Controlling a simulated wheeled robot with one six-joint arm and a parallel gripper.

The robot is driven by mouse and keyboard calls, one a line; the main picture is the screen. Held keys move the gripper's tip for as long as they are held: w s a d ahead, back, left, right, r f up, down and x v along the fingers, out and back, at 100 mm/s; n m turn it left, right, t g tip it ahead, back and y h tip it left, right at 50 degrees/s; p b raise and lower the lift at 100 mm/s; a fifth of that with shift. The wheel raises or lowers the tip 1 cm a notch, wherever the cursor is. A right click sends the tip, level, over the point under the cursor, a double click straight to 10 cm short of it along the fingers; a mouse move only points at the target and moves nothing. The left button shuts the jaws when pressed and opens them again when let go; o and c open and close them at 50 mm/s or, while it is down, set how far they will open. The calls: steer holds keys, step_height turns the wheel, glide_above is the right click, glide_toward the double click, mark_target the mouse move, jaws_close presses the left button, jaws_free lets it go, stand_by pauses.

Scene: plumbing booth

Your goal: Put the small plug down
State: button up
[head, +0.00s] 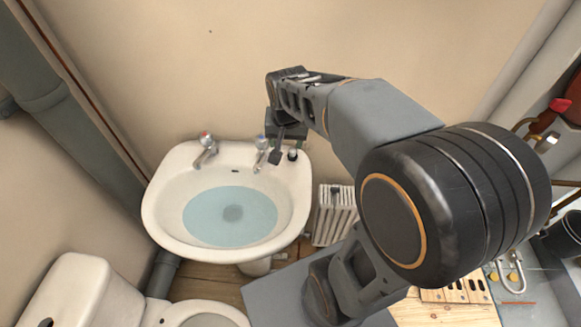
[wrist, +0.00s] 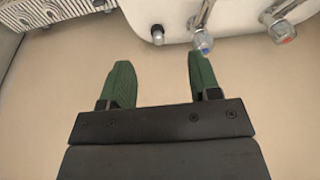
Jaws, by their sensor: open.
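The small plug (head: 293,154) is a dark, stubby piece standing on the back right rim of the white washbasin (head: 160,215), to the right of the blue-marked tap. In the wrist view the plug (wrist: 157,36) is on the basin's edge, ahead of the gap between my fingers and apart from both. My gripper (head: 284,152) is over the back right corner of the basin, close to the plug. In the wrist view my gripper (wrist: 159,62) has its two green fingers spread with nothing between them.
The blue-marked tap (head: 261,153) stands just left of my gripper, and the red-marked tap (head: 206,150) is farther left. Water (head: 215,212) fills the bowl. A white radiator (head: 334,215) is right of the basin. A toilet (head: 85,290) is at lower left.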

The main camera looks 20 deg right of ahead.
steer(key=s+a+n+t, duration=0.1)
steer(key=s+a+n, duration=0.2)
steer(key=s, duration=0.7)
steer(key=shift+a+n+y, duration=0.2)
steer(key=shift+n+y, duration=0.1)
steer(key=shift+n, duration=1)
